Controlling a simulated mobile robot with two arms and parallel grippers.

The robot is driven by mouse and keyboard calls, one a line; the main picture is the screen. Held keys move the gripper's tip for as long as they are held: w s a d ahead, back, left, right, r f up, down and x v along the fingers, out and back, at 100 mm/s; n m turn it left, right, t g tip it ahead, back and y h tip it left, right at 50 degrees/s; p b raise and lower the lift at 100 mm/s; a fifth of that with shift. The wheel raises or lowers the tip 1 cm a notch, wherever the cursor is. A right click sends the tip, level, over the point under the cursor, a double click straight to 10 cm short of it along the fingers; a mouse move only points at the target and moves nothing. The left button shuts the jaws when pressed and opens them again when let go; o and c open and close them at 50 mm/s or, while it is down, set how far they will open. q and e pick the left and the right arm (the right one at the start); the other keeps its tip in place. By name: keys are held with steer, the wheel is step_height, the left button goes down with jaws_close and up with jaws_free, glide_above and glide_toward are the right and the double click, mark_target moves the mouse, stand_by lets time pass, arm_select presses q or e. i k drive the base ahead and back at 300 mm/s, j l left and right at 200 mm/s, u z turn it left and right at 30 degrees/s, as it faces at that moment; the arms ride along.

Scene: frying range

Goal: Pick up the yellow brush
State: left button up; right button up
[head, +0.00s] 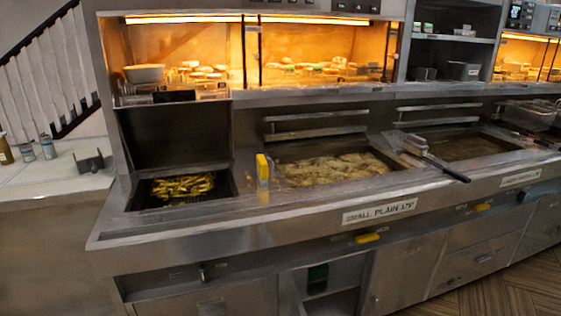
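A yellow upright object (262,168), which looks like the yellow brush, stands on the steel divider between the chip tray and the middle fryer. A pale grey part shows at its right side. Its bristles cannot be made out. Neither of my grippers is in view, and nothing is touching the yellow object.
A chip tray (183,188) is left of the yellow object, and a frying vat (335,168) with food is right of it. A basket with a dark handle (447,170) sticks out over the counter edge. The steel front ledge (250,218) is mostly clear. Yellow tap handles (367,238) jut out below.

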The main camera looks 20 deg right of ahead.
mark_target(262, 164)
steer(key=i+l, duration=0.1)
steer(key=l, duration=0.35)
steer(key=i+l, duration=0.1)
steer(key=l, duration=0.35)
steer(key=i+l, duration=0.15)
steer(key=l, duration=0.3)
steer(key=i+l, duration=0.1)
steer(key=l, duration=0.3)
steer(key=i+l, duration=0.1)
steer(key=l, duration=0.35)
steer(key=i+l, duration=0.1)
steer(key=l, duration=0.35)
steer(key=i+l, duration=0.1)
steer(key=l, duration=0.35)
